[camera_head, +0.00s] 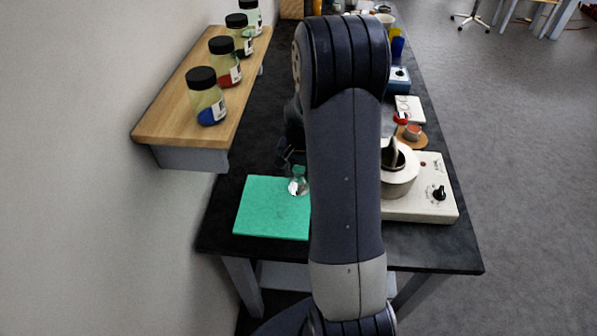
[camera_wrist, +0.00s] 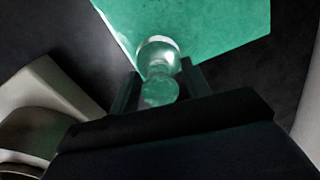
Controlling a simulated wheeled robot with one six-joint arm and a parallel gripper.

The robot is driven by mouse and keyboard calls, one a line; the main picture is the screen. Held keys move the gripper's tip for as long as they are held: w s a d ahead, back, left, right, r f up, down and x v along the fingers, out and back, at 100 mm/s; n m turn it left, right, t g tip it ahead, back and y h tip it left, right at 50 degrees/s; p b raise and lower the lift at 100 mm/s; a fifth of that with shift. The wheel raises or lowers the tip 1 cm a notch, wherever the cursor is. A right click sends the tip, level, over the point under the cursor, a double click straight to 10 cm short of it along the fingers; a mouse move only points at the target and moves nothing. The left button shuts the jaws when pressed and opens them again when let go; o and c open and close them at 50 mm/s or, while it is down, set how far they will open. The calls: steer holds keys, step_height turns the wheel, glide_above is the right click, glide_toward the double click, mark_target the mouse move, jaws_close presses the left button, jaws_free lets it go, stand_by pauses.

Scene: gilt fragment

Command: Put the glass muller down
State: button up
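The glass muller (camera_head: 298,186) is clear, with a rounded knob and a wider foot. In the wrist view the muller (camera_wrist: 158,62) has its knob between the two dark fingers of my gripper (camera_wrist: 161,88), which look closed against its sides. The green mat (camera_head: 268,212) lies on the dark bench top, and the muller shows over its back right part. The mat also fills the top of the wrist view (camera_wrist: 215,28). I cannot tell whether the foot touches the mat. My arm hides part of the mat and most of my gripper (camera_head: 292,166) in the head view.
A white hotplate (camera_head: 425,203) with a round pot (camera_head: 399,178) stands right of my arm. A wooden shelf (camera_head: 165,125) with several black-lidded jars (camera_head: 206,97) hangs on the left wall. A small red-topped item (camera_head: 413,131) and a blue device (camera_head: 399,82) stand farther back.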

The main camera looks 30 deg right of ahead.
steer(key=shift+o, duration=0.6)
steer(key=shift+r, duration=0.1)
steer(key=shift+w+r, duration=0.1)
steer(key=shift+r, duration=0.45)
step_height(320, 180, up, 11)
steer(key=b, duration=0.1)
steer(key=shift+s+d+b, duration=0.15)
steer(key=shift+s+b, duration=0.1)
steer(key=shift+b, duration=0.1)
steer(key=f+p, duration=0.1)
steer(key=f, duration=0.5)
steer(key=f+p, duration=0.1)
steer(key=f, duration=0.5)
steer(key=shift+w+a+f, duration=0.1)
steer(key=shift+a+f, duration=0.1)
steer(key=shift+f, duration=0.1)
step_height(320, 180, up, 2)
steer(key=shift+w+r, duration=0.1)
steer(key=shift+r+b, duration=0.3)
steer(key=shift+r, duration=0.4)
